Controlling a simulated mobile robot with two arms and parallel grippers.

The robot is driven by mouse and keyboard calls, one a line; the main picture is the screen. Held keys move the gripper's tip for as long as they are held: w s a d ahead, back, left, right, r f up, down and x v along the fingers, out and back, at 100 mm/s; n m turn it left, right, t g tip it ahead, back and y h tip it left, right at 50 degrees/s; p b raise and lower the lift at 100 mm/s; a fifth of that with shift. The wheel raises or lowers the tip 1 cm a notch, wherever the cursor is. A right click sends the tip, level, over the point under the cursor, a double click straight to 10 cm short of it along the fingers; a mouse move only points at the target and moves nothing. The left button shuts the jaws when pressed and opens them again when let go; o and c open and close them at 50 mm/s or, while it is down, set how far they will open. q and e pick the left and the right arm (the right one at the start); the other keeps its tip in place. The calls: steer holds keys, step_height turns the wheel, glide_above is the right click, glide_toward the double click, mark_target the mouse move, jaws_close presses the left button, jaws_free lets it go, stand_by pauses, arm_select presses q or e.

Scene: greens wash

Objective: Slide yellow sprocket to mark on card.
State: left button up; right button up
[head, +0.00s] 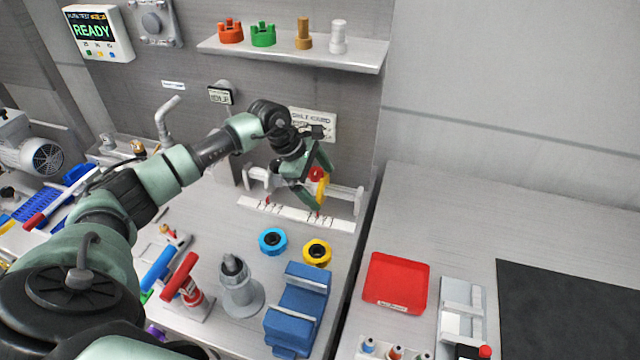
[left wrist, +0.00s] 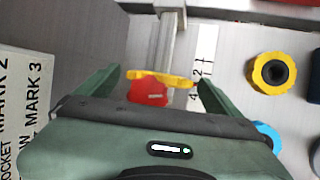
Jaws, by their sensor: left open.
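A yellow slider piece with a red knob (head: 322,188) sits on the white rail (head: 345,190) at the back of the bench. My left gripper (head: 314,182) is open, with its fingers on either side of this piece. The left wrist view shows the yellow piece (left wrist: 178,79) and red knob between the fingers; I cannot tell whether they touch. A white scale strip (head: 275,211) with tick marks runs in front of the rail. The wall card (head: 323,125) is partly hidden by my arm; its legible text in the left wrist view (left wrist: 22,90) includes "MARK 2" and "MARK 3".
A blue ring (head: 272,241) and a yellow ring-shaped part (head: 317,252) lie in front of the strip. A blue block (head: 297,310) and a grey stand (head: 240,295) are nearer. A shelf (head: 290,53) hangs above. A red tray (head: 396,282) is at the right.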

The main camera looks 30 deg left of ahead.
mark_target(312, 174)
arm_select(q)
steer(key=b+v, duration=0.2)
steer(key=v, duration=0.4)
steer(key=shift+a+r, duration=0.15)
steer(key=shift+s+a+r, duration=0.1)
steer(key=shift+s+r, duration=0.1)
steer(key=shift+r, duration=0.25)
steer(key=shift+f, duration=0.1)
